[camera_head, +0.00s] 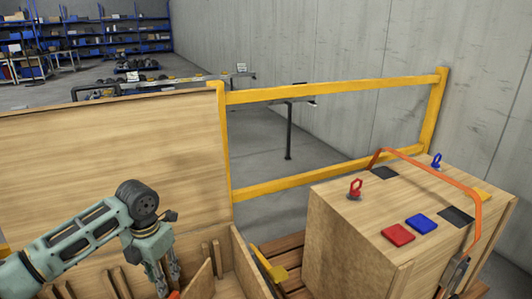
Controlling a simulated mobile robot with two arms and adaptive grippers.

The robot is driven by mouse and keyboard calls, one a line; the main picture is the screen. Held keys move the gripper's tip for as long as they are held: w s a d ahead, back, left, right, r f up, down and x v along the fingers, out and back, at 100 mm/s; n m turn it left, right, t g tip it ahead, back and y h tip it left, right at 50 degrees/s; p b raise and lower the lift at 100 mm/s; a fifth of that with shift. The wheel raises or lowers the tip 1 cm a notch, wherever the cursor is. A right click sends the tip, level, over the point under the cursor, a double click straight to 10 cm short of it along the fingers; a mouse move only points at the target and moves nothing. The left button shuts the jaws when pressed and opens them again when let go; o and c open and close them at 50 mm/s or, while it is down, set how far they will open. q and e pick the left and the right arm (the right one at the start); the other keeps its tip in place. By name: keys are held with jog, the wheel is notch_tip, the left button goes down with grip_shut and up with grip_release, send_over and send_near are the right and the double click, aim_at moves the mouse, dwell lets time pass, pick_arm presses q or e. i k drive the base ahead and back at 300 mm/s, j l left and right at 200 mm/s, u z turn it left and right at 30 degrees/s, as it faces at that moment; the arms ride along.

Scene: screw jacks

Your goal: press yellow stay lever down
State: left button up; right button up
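A yellow lever-like piece (267,263), likely the stay lever, slants down at the right outer side of the open wooden box (246,270). The box's wooden lid (120,160) stands raised behind it. My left gripper (168,285) points down over the inside of the box, left of the yellow piece and apart from it. Its fingertips are near the bottom edge of the picture, by a small orange-red thing (174,295). I cannot tell whether it is open or holds that thing. My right gripper is not in view.
A closed wooden crate (345,245) stands at the right, with red (397,235) and blue (421,224) pads, red and blue eye-shaped fittings and an orange strap (430,170). A yellow rail (335,92) runs behind. Wooden dividers (200,280) stand inside the open box.

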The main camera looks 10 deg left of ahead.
aim_at(278, 274)
jog(key=k, duration=1)
